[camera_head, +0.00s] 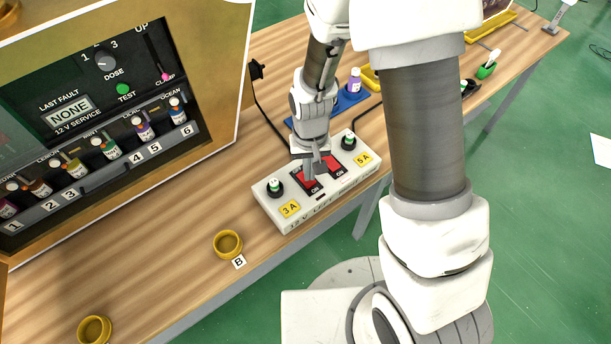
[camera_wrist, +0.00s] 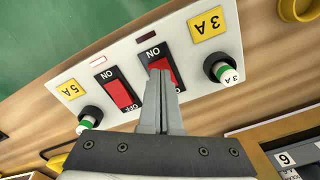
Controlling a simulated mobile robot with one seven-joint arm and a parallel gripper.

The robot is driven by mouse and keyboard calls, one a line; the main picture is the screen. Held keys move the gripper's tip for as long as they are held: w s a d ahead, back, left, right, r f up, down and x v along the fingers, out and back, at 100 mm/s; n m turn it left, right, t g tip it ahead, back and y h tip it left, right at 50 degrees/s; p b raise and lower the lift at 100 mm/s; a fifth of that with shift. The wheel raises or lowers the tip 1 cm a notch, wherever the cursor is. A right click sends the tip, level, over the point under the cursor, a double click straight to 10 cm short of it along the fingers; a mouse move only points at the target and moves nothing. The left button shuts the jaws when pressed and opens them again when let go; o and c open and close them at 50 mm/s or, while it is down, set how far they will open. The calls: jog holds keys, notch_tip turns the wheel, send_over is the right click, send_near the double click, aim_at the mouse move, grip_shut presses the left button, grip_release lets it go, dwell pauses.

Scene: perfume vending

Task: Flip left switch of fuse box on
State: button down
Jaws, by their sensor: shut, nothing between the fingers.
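The white fuse box (camera_head: 340,192) lies on the wooden bench with two red rocker switches on top. The left switch (camera_head: 309,184) sits beside the yellow 3A label. In the wrist view this switch (camera_wrist: 174,70) shows next to the 3A label on the right, partly hidden by my fingers. My gripper (camera_head: 317,168) is shut and empty. In the wrist view its fingertips (camera_wrist: 158,77) overlap the left switch; I cannot tell whether they touch it. The right switch (camera_wrist: 120,95) is beside my fingers, on the 5A side. I cannot tell which way the left rocker is tipped.
Black fuse holders with green and white caps (camera_wrist: 222,70) (camera_wrist: 87,122) stand on the box near my fingers. A yellow cup (camera_head: 228,244) is by label B. A vending cabinet (camera_head: 110,110) stands to the left. A purple bottle (camera_head: 354,81) is on a blue tray behind.

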jog(key=shift+f+b, duration=0.55)
jog(key=shift+f, duration=0.2)
dwell(0.3)
jog(key=shift+r+p, duration=2.6)
jog(key=shift+r, duration=0.95)
jog(key=s+d+r+t, duration=0.1)
jog(key=d+r, duration=0.2)
jog(key=r, duration=0.6)
jog(key=s+d+r+t, duration=0.1)
jog(key=d+r+t, duration=0.1)
jog(key=r, duration=0.6)
jog(key=s+d+r+t, duration=0.2)
jog(key=s+d+r, duration=0.3)
jog(key=s+r, duration=0.5)
jog(key=shift+s+d+r+m+t, duration=0.2)
jog(key=shift+d+r+m+t, duration=0.15)
jog(key=shift+r, duration=0.35)
jog(key=shift+a, duration=0.15)
